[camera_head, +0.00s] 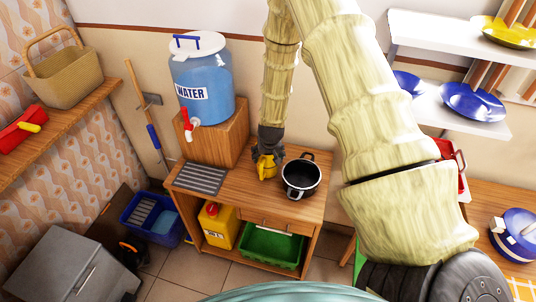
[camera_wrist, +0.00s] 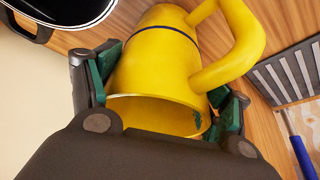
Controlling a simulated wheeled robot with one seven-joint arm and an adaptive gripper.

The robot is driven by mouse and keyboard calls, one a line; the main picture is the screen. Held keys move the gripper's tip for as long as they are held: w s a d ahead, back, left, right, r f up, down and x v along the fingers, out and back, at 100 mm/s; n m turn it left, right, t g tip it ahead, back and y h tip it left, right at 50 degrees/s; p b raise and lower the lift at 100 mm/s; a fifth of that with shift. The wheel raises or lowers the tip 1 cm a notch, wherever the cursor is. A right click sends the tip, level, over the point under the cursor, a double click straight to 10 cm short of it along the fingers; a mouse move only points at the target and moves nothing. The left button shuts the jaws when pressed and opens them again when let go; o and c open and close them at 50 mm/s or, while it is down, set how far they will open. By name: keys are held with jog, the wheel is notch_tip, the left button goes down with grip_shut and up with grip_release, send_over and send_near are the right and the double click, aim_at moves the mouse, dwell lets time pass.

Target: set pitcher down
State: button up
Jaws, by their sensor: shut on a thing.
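The yellow pitcher (camera_head: 265,168) is at the wooden cabinet top, between the grey drain rack and a black pot. In the wrist view the pitcher (camera_wrist: 160,75) has a dark band, and its open rim faces the camera and its handle points up and right. My gripper (camera_head: 268,148) comes down on it from above. In the wrist view the gripper (camera_wrist: 165,105) has its green-padded fingers on both sides of the pitcher, shut on it. I cannot tell for sure whether its base touches the wood.
The black pot (camera_head: 301,177) stands close on the right. The grey drain rack (camera_head: 200,178) lies on the left. A wooden box (camera_head: 217,145) with a blue water dispenser (camera_head: 203,85) stands behind. The cabinet top (camera_head: 245,197) is bare in front. A blue bin (camera_head: 150,217) stands on the floor.

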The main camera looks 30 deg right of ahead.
jog(key=shift+f, duration=0.15)
jog(key=o, duration=1.1)
